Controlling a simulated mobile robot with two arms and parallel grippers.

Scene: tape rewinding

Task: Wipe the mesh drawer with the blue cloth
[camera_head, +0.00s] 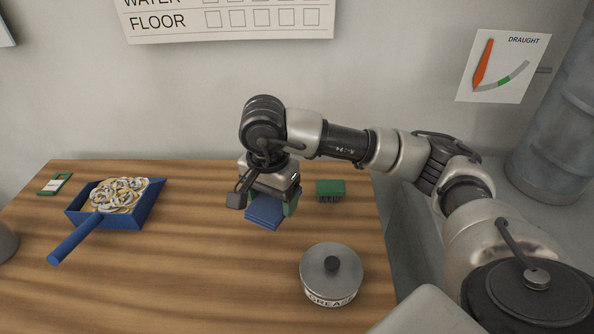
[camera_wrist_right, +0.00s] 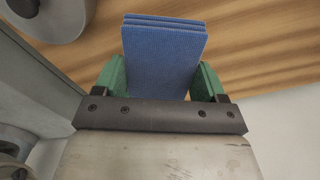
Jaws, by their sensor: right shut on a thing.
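The blue cloth (camera_head: 264,212) is a folded, layered pad. My right gripper (camera_head: 266,205) is shut on it, with a green finger on each side, low over the wooden table; I cannot tell whether the cloth touches the table. In the right wrist view the cloth (camera_wrist_right: 163,58) stands out between the green fingers of the right gripper (camera_wrist_right: 162,80). I see no mesh drawer in either view. My left gripper is not in view.
A blue dustpan (camera_head: 72,239) holding pale curls lies at left, near a small green card (camera_head: 54,184). A green brush (camera_head: 330,188) is right of the gripper. A lidded grease tin (camera_head: 331,272) stands at front right. The table's front middle (camera_head: 200,285) is clear.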

